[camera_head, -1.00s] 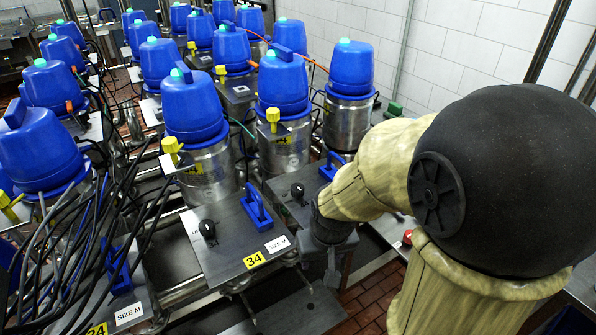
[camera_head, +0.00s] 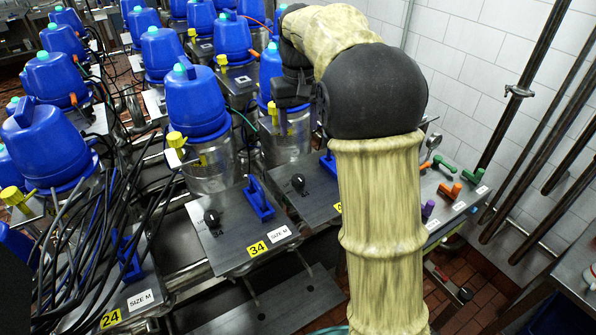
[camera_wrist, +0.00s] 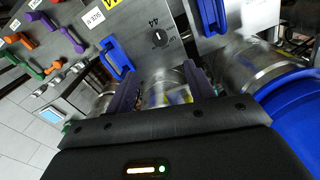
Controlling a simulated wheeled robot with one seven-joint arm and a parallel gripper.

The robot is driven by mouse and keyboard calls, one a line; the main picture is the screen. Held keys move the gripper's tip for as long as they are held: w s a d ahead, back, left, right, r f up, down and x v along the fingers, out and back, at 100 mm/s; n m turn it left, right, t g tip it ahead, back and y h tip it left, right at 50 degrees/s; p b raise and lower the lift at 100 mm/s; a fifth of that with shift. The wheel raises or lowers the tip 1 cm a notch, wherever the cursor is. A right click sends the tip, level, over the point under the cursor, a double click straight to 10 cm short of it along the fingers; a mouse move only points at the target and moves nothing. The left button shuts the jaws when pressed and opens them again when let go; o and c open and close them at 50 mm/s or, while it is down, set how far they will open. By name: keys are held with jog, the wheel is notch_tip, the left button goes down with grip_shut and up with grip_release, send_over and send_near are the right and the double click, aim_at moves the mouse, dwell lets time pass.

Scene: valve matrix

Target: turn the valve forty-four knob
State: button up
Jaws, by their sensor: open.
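The valve forty-four knob (camera_wrist: 160,37) is a small round black knob with a white mark, on a grey metal plate beside the number 44 in the wrist view. In the head view the knob (camera_head: 298,183) stands on the plate right of the one labelled 34. My gripper (camera_wrist: 160,78) is open and empty in the wrist view, its two dark fingers apart, with the knob ahead of them. In the head view my gripper (camera_head: 284,118) is beyond the knob and above it, in front of a steel valve body; its fingers are hard to make out.
A blue handle (camera_wrist: 117,58) stands beside the knob. Another blue handle (camera_wrist: 211,14) is on the neighbouring plate. A blue-topped valve (camera_head: 194,100) stands behind plate 34, among several others. Coloured handles (camera_head: 455,190) line a panel at right. Black cables (camera_head: 95,230) crowd the left.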

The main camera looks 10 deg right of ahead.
aim_at(298, 178)
jog(key=shift+w+r, duration=0.15)
jog(key=shift+r, duration=0.35)
jog(key=shift+f, duration=0.15)
notch_tip(298, 178, down, 17)
jog(key=p, duration=0.3)
jog(key=shift+f, duration=0.1)
jog(key=c, duration=1)
